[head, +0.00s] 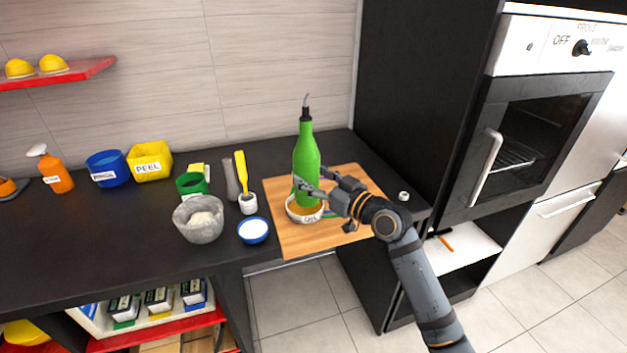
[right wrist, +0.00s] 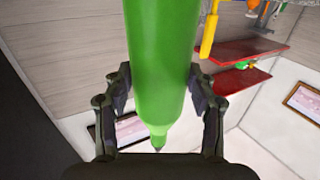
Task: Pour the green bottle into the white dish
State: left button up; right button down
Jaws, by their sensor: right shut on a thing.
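The green bottle (head: 307,160), with a dark neck and thin spout, is upright over the right part of the counter. My right gripper (head: 314,184) is shut on its lower body; the right wrist view shows the bottle (right wrist: 160,70) between both fingers (right wrist: 160,100). A white dish (head: 305,217) marked OIL, with an orange-brown inside, is directly below or around the bottle's base; I cannot tell whether they touch. The gripper and bottle hide part of the dish. My left gripper is not in view.
The dish is on a wooden board (head: 290,242). Left of it are a small blue-and-white bowl (head: 253,230), a grey stone mortar (head: 199,222), a green cup (head: 192,185) and a yellow-handled tool (head: 240,172). A small white cap (head: 404,196) is at right.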

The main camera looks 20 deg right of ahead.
aim_at(316, 164)
jog(key=shift+r+p, duration=1.45)
jog(key=shift+r, duration=0.7)
jog(key=shift+s, duration=0.1)
jog(key=shift+f, duration=0.1)
